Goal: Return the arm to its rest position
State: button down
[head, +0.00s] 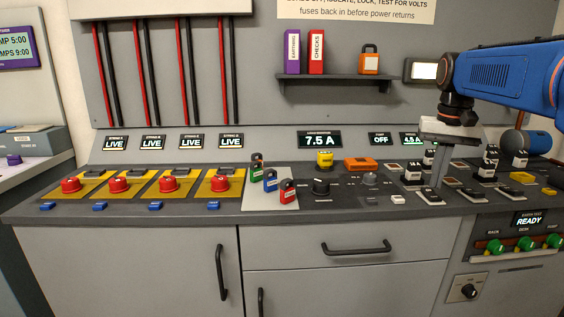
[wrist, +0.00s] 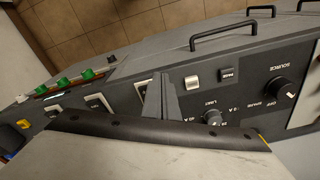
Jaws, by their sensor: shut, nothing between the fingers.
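My arm comes in from the upper right of the head view, with blue links. My gripper (head: 437,183) points down over the right part of the console, among the black-and-white fuse blocks (head: 413,172). Its grey fingers are shut with nothing between them. In the wrist view the fingers (wrist: 163,92) show side by side above the panel, near a white switch (wrist: 192,82) and a small knob (wrist: 212,117). I cannot tell whether the fingertips touch the panel.
Red rotary switches (head: 117,184) on yellow plates line the console's left. Padlocks (head: 288,190) stand on a pale plate mid-console. A shelf (head: 335,79) holds two binders and an orange padlock. Green knobs (head: 526,243) sit low right. Drawer handles (head: 356,248) stick out in front.

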jog(key=s+a+f+n+t, duration=0.2)
jog(key=s+a+f, duration=0.3)
jog(key=s+f, duration=0.5)
jog(key=s+a+f+n+t, duration=0.1)
jog(key=s+a+f+n, duration=0.1)
jog(key=s+a+f, duration=0.4)
jog(key=s+f, duration=0.4)
jog(key=s, duration=0.4)
jog(key=shift+s+f+n+t, duration=0.25)
jog(key=shift+s+n+t, duration=0.05)
jog(key=shift+t, duration=0.1)
